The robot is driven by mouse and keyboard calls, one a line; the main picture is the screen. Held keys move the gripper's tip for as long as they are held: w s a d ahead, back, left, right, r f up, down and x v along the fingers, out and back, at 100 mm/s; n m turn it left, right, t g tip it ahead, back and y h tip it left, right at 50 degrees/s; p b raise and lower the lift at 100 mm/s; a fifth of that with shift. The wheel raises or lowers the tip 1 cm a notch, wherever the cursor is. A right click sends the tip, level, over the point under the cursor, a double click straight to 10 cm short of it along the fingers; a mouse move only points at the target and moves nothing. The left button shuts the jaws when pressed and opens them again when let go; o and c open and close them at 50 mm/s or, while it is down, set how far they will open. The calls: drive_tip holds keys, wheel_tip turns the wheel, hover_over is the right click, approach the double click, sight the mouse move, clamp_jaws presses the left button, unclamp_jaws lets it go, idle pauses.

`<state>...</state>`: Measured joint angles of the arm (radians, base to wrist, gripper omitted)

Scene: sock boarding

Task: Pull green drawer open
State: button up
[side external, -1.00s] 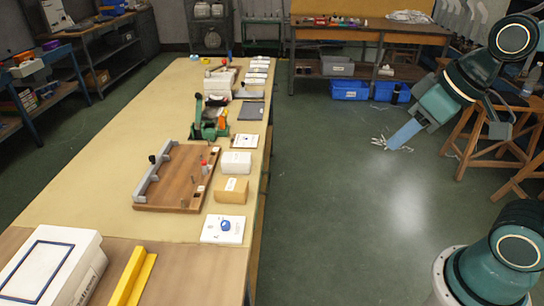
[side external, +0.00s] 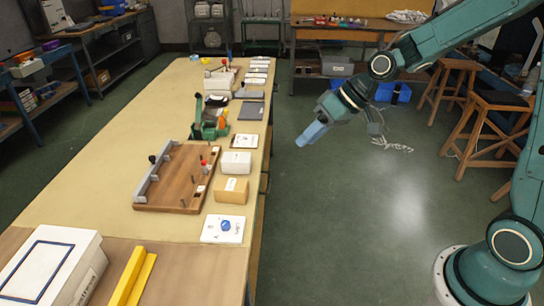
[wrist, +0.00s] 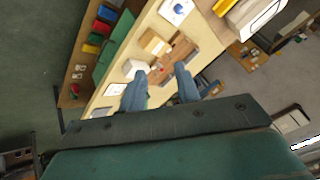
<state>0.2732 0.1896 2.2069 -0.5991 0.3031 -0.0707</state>
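My gripper (side external: 312,134) hangs over the floor right of the long bench, apart from it. In the wrist view its two blue fingers (wrist: 157,72) stand apart with nothing between them. A long green panel (wrist: 113,48) shows along the bench side in the wrist view; it may be the drawer front, but I see no clear handle. A smaller green block (wrist: 89,48) sits in a row of coloured ones beside it. I cannot tell which is the green drawer. The side view hides the bench front.
The bench (side external: 110,150) carries a wooden board (side external: 175,180) with a grey rail, a tan box (side external: 231,191), a white box (side external: 236,162) and a card with a blue knob (side external: 223,229). Blue bins (side external: 398,93) and stools (side external: 480,112) stand beyond my arm.

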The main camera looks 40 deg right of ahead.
drive_tip(key=w+d+f+m+t+y, duration=0.4)
drive_tip(key=w+f, duration=0.6)
drive_tip(key=f, duration=0.5)
drive_tip(key=d+f+m+t+h, duration=0.1)
drive_tip(key=d+f+m, duration=0.3)
drive_tip(key=f, duration=0.4)
drive_tip(key=s+d+f+m+t+h, duration=0.1)
drive_tip(key=d+f+m+t+h, duration=0.1)
drive_tip(key=d+f+m+t, duration=0.2)
wheel_tip(320, 180, down, 4)
drive_tip(key=shift+s+d+r+m, duration=0.15)
drive_tip(key=shift+d+m, duration=0.25)
drive_tip(key=shift+m, duration=0.5)
drive_tip(key=x, duration=1.3)
drive_tip(key=shift+w, duration=0.45)
clamp_jaws()
